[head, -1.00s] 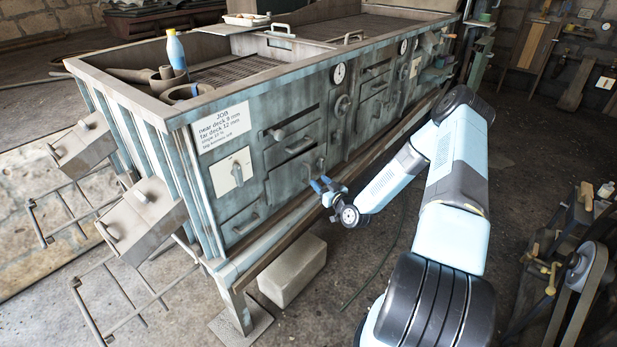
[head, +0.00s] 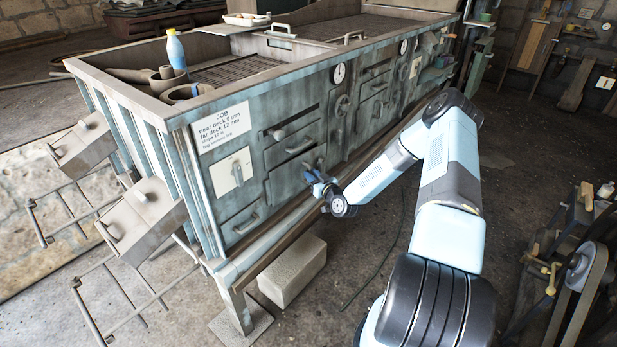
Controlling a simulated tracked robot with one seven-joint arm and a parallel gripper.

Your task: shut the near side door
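The long blue-grey machine (head: 215,105) shows its side panels to me. A low panel on the near part of that side, which looks like the near side door (head: 288,178), has a dark line along its top and a knob near its right edge. I cannot tell how far it stands open. My gripper (head: 313,176) is in front of this panel's right edge, just below the knob. It looks very close to the panel, but I cannot tell whether it touches. Its fingers are small and dark against the panel, so their opening is unclear.
A white JOB sign (head: 224,124) and a switch plate (head: 231,172) are on the machine's near end. A pale block (head: 292,272) lies on the floor below. Sloped chutes (head: 140,220) stick out at left. A bench with a wheel (head: 580,268) stands at right.

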